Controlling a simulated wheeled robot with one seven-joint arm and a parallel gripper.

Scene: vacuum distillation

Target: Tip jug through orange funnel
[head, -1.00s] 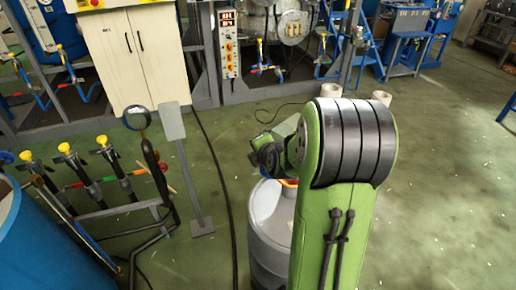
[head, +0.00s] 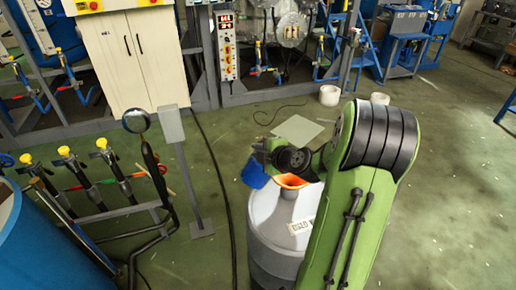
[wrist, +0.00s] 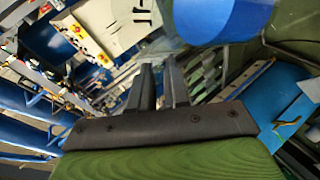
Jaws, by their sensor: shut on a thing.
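The blue jug (head: 254,175) hangs tilted just left of the orange funnel (head: 292,181) in the head view. The funnel sits in the top opening of the grey drum (head: 277,228). My gripper (head: 262,162) is above and beside the funnel, shut on the jug; its fingertips are mostly hidden there. In the wrist view my gripper's two dark fingers (wrist: 159,64) stand close together, and the jug's blue body (wrist: 222,18) shows at the upper right. The jug's mouth and its contents cannot be made out.
A thin grey stand (head: 172,130) and yellow-capped valves (head: 65,151) stand left of the drum. A blue tank (head: 20,240) is at the lower left. A pale flat panel (head: 299,130) and white cylinders (head: 330,95) lie behind. The floor at right is clear.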

